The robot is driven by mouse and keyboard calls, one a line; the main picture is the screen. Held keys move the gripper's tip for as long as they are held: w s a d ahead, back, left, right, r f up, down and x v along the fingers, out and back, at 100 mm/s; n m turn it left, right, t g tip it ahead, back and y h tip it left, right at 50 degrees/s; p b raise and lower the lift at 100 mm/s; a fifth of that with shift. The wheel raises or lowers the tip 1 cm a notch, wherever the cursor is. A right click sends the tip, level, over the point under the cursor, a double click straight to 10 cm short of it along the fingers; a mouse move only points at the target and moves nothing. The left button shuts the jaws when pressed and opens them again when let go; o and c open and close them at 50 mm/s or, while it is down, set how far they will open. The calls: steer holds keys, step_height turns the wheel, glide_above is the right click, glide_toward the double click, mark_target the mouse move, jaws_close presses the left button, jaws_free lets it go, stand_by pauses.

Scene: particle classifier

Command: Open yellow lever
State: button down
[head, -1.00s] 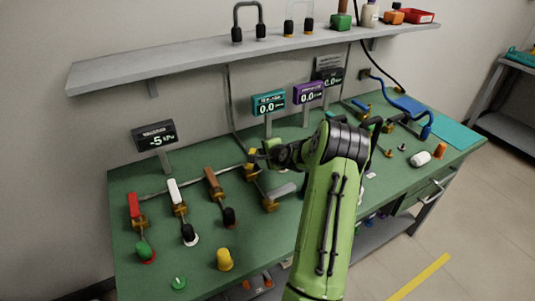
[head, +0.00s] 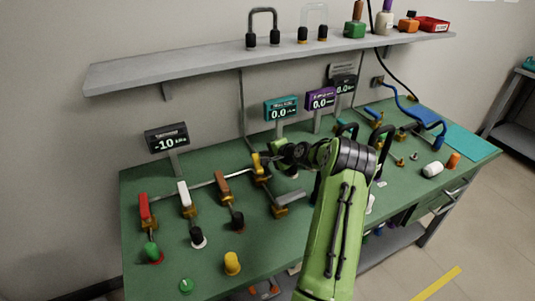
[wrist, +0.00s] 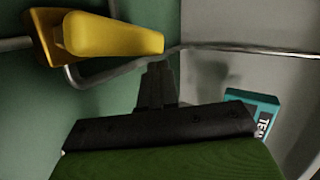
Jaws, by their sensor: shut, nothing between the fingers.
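The yellow lever (head: 257,162) is on a brass-coloured valve on the pipe at the back of the green bench, right of the brown lever. In the wrist view the yellow lever (wrist: 110,35) fills the upper left, its handle pointing right across the picture. My gripper (head: 277,147) is just right of the lever in the head view. In the wrist view my gripper (wrist: 158,68) is shut and empty, its fingertips just below the free end of the handle. I cannot tell whether they touch it.
Red (head: 145,207), white (head: 184,193) and brown (head: 223,182) levers stand in a row to the left. A yellow knob (head: 232,263) is at the front. Small displays (head: 281,108) stand behind. A grey shelf (head: 200,65) overhangs the back. A thin metal pipe (wrist: 240,50) runs near my fingers.

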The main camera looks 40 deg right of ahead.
stand_by(0.3)
steer(key=p+v, duration=0.1)
steer(key=v, duration=0.6)
steer(key=shift+s+r, duration=0.15)
steer(key=shift+s, duration=0.1)
steer(key=shift+a, duration=0.1)
steer(key=w+a+r+n+g+y+p, duration=0.1)
steer(key=a+r+n, duration=0.25)
steer(key=a, duration=0.25)
steer(key=w+a+r+n+g+p, duration=0.1)
steer(key=a+r+n, duration=0.1)
steer(key=a+r, duration=0.3)
steer(key=s+a+r+n+g+p, duration=0.1)
steer(key=s+a+r+n+g, duration=0.2)
steer(key=a, duration=0.6)
steer(key=s+a+r+n+p, duration=0.2)
steer(key=s+a+r+n, duration=0.3)
steer(key=a, duration=0.3)
steer(key=s+a+r+n, duration=0.1)
steer(key=s+a, duration=0.2)
steer(key=s, duration=0.3)
steer(key=s+a+r+n+g+p, duration=0.1)
steer(key=s+a+r+n, duration=0.1)
steer(key=s, duration=0.5)
steer(key=s+a+r+n+p, duration=0.1)
steer(key=s+a+n, duration=0.1)
steer(key=s, duration=0.4)
steer(key=shift+s+a+r+h, duration=0.2)
steer(key=shift+s+a+h, duration=0.1)
steer(key=shift+a, duration=0.55)
